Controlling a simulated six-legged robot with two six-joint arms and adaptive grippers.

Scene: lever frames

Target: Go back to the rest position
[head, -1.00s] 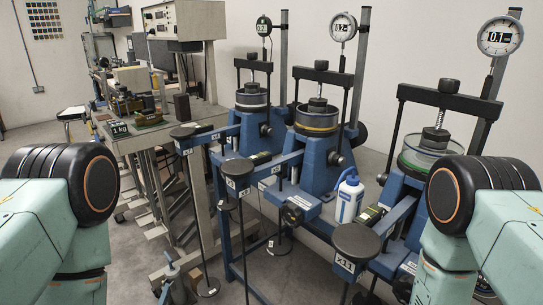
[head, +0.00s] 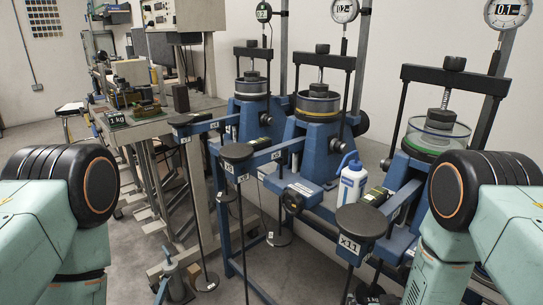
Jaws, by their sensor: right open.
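My left arm (head: 40,215) comes in from the left edge, bent at a black round joint. Its gripper is out of the picture. My right arm (head: 505,225) comes in from the right edge with a matching black joint, and its lower link runs down to the bottom edge. Only a small dark part of my right gripper (head: 484,291) shows low at the right, mostly hidden by the arm. It is open, and I see nothing held in it. Both arms are bent about alike on either side of the view.
Blue lever frames with dial gauges (head: 345,9) stand across the middle and right. Round black lever ends (head: 361,220) jut toward me, near my right arm. A white bottle (head: 351,185) stands on one frame. A metal bench (head: 150,128) is at left. Some floor shows at lower left.

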